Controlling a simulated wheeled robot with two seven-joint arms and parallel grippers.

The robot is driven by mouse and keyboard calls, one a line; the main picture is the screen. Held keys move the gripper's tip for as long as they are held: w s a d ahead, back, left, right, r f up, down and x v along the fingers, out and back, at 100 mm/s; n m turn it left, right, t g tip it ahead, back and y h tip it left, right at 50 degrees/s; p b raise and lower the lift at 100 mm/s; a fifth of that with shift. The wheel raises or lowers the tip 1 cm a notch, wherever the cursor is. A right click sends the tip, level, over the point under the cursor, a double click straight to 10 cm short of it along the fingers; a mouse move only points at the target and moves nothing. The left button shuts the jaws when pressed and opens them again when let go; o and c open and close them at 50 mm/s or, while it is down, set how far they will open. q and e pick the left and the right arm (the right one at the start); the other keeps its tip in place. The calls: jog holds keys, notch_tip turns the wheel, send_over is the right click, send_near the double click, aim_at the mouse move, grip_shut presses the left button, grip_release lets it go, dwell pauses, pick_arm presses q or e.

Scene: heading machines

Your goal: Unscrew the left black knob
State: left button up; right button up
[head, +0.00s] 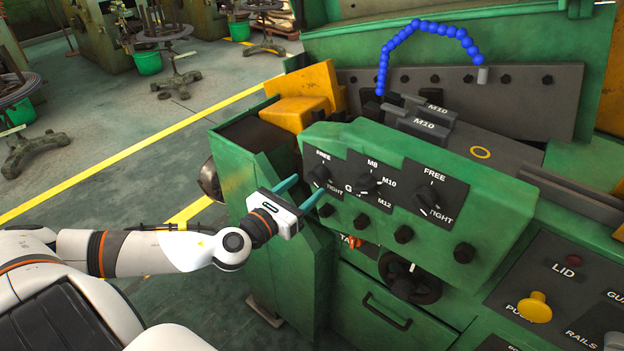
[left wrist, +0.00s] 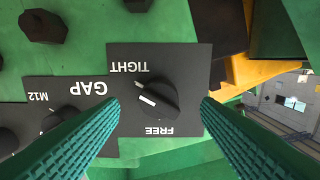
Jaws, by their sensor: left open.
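The left black knob (head: 319,175) is on the green machine's front panel, on a dark plate marked FREE and TIGHT. In the left wrist view the knob (left wrist: 157,99) shows upside down, its white mark pointing between the two words. My left gripper (head: 302,192) is open, its teal fingers pointing at the panel. In the left wrist view the fingers (left wrist: 160,108) stand on either side of the knob with a clear gap; nothing is held. I cannot tell how far the tips are from the panel. My right gripper is not in view.
To the right are a middle knob (head: 368,184) marked M8, M10 and M12, and a right FREE/TIGHT knob (head: 427,198). Several black bolts line the panel's lower edge. A handwheel (head: 411,278) and a yellow button (head: 534,307) are lower down. A yellow bracket (head: 305,92) stands behind.

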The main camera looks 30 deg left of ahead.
aim_at(313, 182)
pick_arm(q)
jog(key=shift+w+d+p, duration=0.2)
jog(key=shift+w+p, duration=0.2)
jog(key=shift+w, duration=1.4)
jog(key=shift+c, duration=0.2)
jog(key=c, duration=0.9)
